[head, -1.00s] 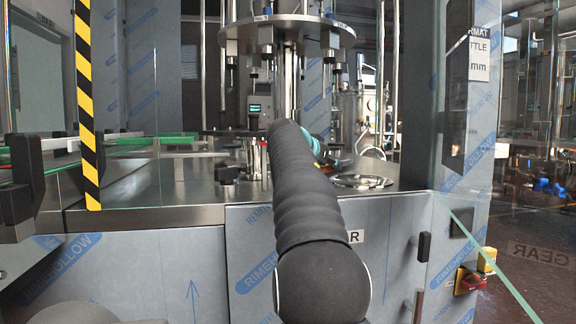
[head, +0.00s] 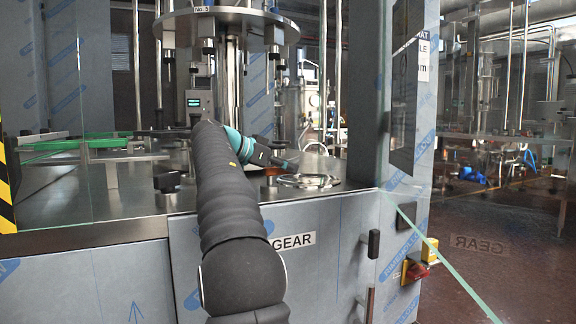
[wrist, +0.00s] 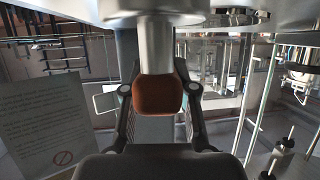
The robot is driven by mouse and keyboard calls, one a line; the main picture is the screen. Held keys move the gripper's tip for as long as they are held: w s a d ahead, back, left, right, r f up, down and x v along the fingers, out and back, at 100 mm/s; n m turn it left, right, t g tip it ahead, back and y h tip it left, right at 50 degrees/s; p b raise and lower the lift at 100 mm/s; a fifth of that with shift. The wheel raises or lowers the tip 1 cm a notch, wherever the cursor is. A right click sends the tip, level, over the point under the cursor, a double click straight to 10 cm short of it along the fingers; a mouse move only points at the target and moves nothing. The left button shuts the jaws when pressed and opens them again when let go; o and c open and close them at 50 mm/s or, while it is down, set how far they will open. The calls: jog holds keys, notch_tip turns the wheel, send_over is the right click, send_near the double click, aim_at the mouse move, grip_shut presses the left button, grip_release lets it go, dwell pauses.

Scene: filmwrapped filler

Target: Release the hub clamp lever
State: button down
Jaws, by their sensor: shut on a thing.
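In the wrist view a rust-brown knob (wrist: 158,97) sits on the end of a pale metal stem (wrist: 157,45). It looks like the grip of the hub clamp lever, though the lever's far end is out of sight. My gripper (wrist: 160,103) has one dark finger on each side of the knob and is shut on it. In the head view my dark sleeved arm reaches over the steel machine top, and my gripper (head: 277,160) shows small beyond the teal wrist. The lever cannot be made out clearly there.
A round steel plate (head: 225,15) hangs above on a central column (head: 228,85). A flat metal ring (head: 308,181) lies on the steel top (head: 110,209). A grey post (head: 363,95) and glass panel stand at the right. A printed sign (wrist: 45,120) is at the wrist view's left.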

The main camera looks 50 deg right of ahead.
jog(key=shift+f, duration=0.1)
jog(key=c, duration=0.9)
grip_release()
jog(key=v, duration=1.2)
jog(key=shift+c, duration=0.5)
